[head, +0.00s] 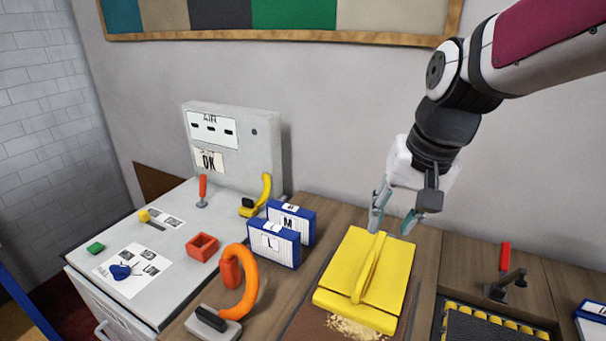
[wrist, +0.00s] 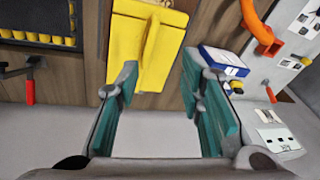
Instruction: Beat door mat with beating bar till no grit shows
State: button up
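A yellow block with a raised ridge handle (head: 385,275), which looks like the beating bar, lies on a brown mat (head: 305,322) on the wooden bench. Pale grit (head: 357,328) shows on the mat at the block's front edge. The block covers much of the mat, so any grit beneath is hidden. My gripper (head: 393,218) is open and empty, above and just behind the block's back edge. In the wrist view the yellow block (wrist: 135,50) shows beyond the open teal finger pads, with nothing between them.
Blue-and-white boxes (head: 275,242) marked M and L stand left of the block. An orange hooked tool (head: 245,290) is at front left. A dark tray with yellow pieces (head: 490,327) and a red-handled clamp (head: 505,258) are at right. A grey table (head: 165,262) holds small parts.

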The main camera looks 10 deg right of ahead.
aim_at(367, 267)
jog(key=w+d+f+m+g, duration=0.25)
jog(key=w+d+f, duration=0.25)
jog(key=w+f, duration=0.4)
jog(key=shift+m+t+y, duration=0.35)
jog(key=shift+t+y, duration=0.05)
jog(key=shift+t, duration=0.05)
jog(key=a+f, duration=0.1)
jog(key=f, duration=0.3)
jog(key=w+f, duration=0.1)
jog(key=f, duration=0.3)
jog(key=a+f, duration=0.1)
jog(key=f, duration=0.4)
jog(key=shift+w+a, duration=0.15)
jog(key=shift+a, duration=0.2)
grip_shut()
